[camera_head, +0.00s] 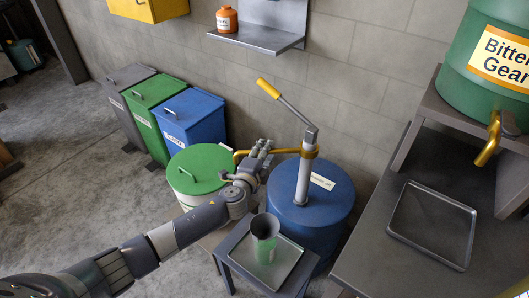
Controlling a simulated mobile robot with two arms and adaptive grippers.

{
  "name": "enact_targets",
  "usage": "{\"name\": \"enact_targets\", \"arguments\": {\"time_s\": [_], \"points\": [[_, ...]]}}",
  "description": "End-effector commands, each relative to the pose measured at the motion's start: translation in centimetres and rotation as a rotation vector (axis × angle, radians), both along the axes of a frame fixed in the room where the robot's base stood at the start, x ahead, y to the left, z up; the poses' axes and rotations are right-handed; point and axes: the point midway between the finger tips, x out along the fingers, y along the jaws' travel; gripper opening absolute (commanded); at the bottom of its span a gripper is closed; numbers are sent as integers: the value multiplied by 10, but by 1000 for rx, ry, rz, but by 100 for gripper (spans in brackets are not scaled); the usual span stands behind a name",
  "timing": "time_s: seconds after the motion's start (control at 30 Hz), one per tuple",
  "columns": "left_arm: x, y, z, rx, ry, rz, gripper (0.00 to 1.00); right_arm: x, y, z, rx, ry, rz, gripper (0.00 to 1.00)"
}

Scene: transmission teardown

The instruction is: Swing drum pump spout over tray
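The drum pump (305,170) stands upright on a blue drum (325,225), with a yellow-gripped crank handle (288,104) at its top. Its yellow spout (285,151) points left from the column, and its bent end (237,156) is above the edge of the green-lidded drum. My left gripper (262,149) is at the spout and overlaps its middle; whether its fingers close around it is unclear. A tray (289,272) lies on a small grey stand in front of the blue drum. A green container with a dark funnel (265,237) stands on it. My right gripper is out of view.
The green-lidded drum (200,165) stands left of the blue drum. Grey, green and blue bins (190,118) line the wall. At right, a bench holds another tray (432,225) below the yellow tap (487,145) of a green labelled drum (490,55). Floor at left is clear.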

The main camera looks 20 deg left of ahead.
Motion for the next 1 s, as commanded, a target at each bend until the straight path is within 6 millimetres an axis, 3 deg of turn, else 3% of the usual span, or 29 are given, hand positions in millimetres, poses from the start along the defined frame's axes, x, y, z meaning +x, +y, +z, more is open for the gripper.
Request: {"name": "enact_targets", "arguments": {"time_s": [0.27, 0.43, 0.77, 1.0], "points": [[1, 0, 0, 0, 0, 0, 35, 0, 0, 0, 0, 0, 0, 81], [1, 0, 0, 0, 0, 1, 0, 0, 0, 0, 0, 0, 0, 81], [-2, -1, -1, -1, 1, 15, 0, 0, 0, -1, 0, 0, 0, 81], [-15, -8, -2, -7, 2, 116, 0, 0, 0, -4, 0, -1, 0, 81]]}}
